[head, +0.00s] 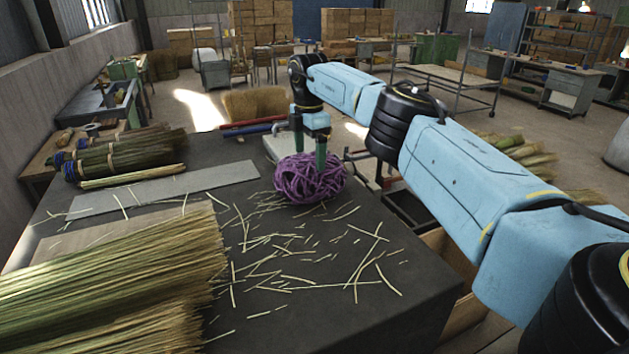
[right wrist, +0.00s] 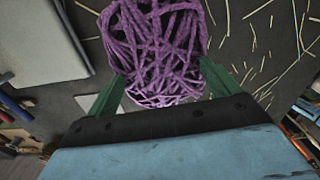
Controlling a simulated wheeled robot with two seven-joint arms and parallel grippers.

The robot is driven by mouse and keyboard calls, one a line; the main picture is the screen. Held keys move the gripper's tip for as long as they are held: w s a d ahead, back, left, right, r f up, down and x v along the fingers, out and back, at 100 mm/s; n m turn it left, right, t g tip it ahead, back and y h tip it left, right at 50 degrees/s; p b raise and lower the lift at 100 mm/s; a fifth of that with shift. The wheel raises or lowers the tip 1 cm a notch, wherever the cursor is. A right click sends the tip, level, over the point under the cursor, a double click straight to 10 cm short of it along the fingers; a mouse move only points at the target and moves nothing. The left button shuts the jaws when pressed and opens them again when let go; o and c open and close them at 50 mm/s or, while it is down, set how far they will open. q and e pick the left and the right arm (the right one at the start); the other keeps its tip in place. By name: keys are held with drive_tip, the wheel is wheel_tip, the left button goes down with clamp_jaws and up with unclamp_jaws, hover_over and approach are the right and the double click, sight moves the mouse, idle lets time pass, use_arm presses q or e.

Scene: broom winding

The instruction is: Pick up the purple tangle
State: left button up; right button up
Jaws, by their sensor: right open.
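The purple tangle (head: 307,181) is a loose ball of purple strands resting on the dark worktable (head: 330,290) near its far right edge in the head view. It also shows large at the top middle of the right wrist view (right wrist: 152,45). My right gripper (head: 309,160) comes down over the tangle, with its green fingers open. In the right wrist view one finger is on each side of the tangle's near part (right wrist: 163,92). I cannot tell whether the fingers touch it. My left gripper is not in view.
Loose straw pieces (head: 285,250) lie scattered on the table. A large straw bundle (head: 110,270) fills the near left, with tied bundles (head: 125,160) behind. A grey flat strip (head: 165,188) lies between them. A pale flat object (right wrist: 40,45) is left of the tangle in the wrist view.

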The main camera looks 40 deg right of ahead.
drive_tip(key=shift+s+f, duration=0.1)
drive_tip(key=shift+f, duration=0.85)
drive_tip(key=c, duration=1.6)
drive_tip(key=shift+r, duration=0.1)
drive_tip(key=shift+r, duration=0.1)
